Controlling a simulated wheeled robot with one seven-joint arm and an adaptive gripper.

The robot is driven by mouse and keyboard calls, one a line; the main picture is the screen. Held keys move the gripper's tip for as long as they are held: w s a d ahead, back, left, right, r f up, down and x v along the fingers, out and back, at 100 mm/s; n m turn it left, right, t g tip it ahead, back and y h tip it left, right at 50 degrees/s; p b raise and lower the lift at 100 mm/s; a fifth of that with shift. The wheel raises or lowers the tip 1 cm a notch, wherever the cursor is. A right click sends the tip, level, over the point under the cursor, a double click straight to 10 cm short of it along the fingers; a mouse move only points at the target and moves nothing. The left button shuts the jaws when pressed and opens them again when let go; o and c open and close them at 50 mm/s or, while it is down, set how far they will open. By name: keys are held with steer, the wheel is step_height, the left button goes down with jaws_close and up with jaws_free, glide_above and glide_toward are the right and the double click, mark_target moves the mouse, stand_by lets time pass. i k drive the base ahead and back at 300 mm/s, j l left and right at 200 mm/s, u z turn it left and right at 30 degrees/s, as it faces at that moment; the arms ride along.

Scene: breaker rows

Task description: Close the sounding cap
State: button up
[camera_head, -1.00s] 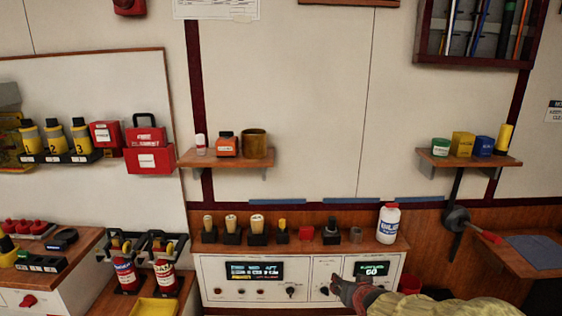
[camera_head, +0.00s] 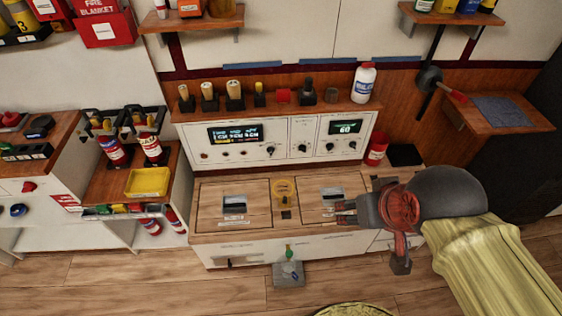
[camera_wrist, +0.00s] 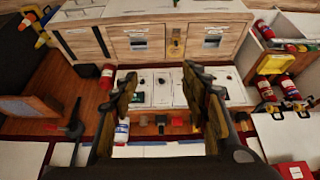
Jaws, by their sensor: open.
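In the wrist view my gripper (camera_wrist: 158,78) is open and empty.
Recessed hatches (camera_head: 234,205) flank the cap. Behind the bench stands a control panel (camera_head: 275,140) with knobs, displays and handled tools on top. A red container (camera_head: 376,148) is at right. A grey block (camera_head: 288,274) with a green-topped item stands on the floor in front.

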mark_target(285, 201)
steer(key=i+u, duration=0.15)
steer(key=u, duration=0.25)
steer(key=i+l+u, duration=0.15)
steer(key=u, duration=0.25)
steer(key=i+l+u, duration=0.15)
steer(key=u, duration=0.3)
